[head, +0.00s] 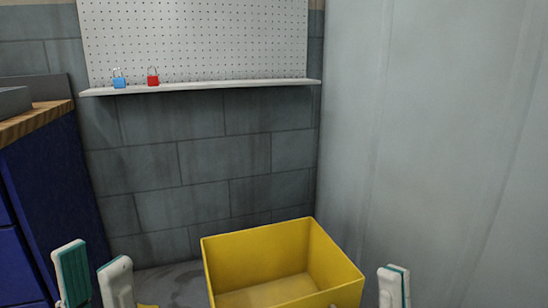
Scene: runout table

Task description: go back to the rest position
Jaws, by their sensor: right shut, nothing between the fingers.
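My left gripper (92,268) is at the bottom left, with its two white, green-padded fingers apart and nothing seen between them. My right gripper (394,275) is at the bottom, just right of the yellow bin, with its fingers together and empty. Only the finger ends of both grippers show; the rest is below the picture's edge.
A yellow open bin (225,258) stands between my grippers and looks empty. A blue padlock (120,82) and a red padlock (153,80) sit on the white shelf (230,86) under a pegboard. A blue cabinet (55,185) stands left, a grey wall (430,140) right.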

